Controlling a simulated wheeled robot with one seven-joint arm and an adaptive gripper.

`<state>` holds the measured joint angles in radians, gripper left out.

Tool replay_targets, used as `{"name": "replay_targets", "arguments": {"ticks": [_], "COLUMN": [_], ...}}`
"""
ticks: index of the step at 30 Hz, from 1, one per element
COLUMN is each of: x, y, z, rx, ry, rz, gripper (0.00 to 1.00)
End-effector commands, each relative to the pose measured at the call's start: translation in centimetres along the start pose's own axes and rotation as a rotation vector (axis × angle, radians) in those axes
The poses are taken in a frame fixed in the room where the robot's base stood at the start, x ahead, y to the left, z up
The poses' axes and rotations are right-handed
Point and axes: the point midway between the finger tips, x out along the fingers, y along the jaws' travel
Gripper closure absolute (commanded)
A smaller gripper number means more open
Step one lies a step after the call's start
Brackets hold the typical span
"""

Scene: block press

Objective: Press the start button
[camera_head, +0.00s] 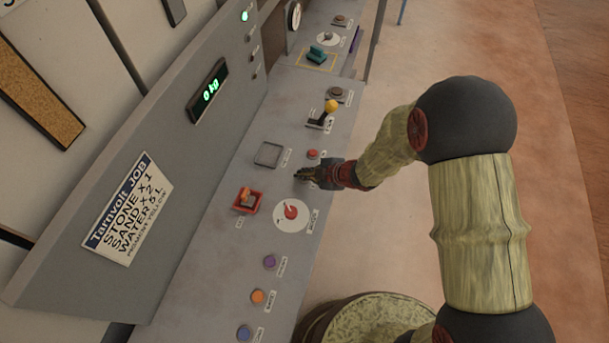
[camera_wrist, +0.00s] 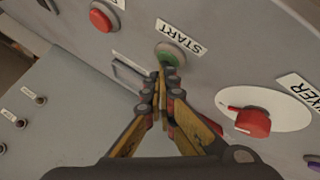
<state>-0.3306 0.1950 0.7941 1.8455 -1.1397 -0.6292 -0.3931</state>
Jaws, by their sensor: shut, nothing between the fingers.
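The start button is a round green button (camera_wrist: 171,56) in a pale ring, with a START label (camera_wrist: 182,37) beside it in the wrist view. My gripper (camera_wrist: 162,78) is shut and empty, its fingertips pointing at the button and overlapping its lower edge in the picture. I cannot tell whether the tips touch the button. In the head view my gripper (camera_head: 300,175) is low over the sloping grey panel, between a red button (camera_head: 312,154) and a red mixer knob (camera_head: 291,211). The start button is not visible there, apparently hidden by my gripper.
A yellow-knobbed lever (camera_head: 331,107) stands up farther along. Purple (camera_head: 270,262), orange (camera_head: 257,296) and blue (camera_head: 244,332) buttons are nearer. A display (camera_head: 209,91) reads 0 kg.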

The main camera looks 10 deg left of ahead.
Motion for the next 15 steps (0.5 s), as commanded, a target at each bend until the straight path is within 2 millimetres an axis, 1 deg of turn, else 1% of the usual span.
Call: {"name": "replay_targets", "arguments": {"ticks": [8, 15], "x": [-0.2, -1.1], "y": [0.1, 0.8], "z": [-0.1, -0.8], "rx": [0.001, 0.000], "ry": [-0.001, -0.001], "rz": [-0.001, -0.001], "gripper": [1.00, 1.00]}}
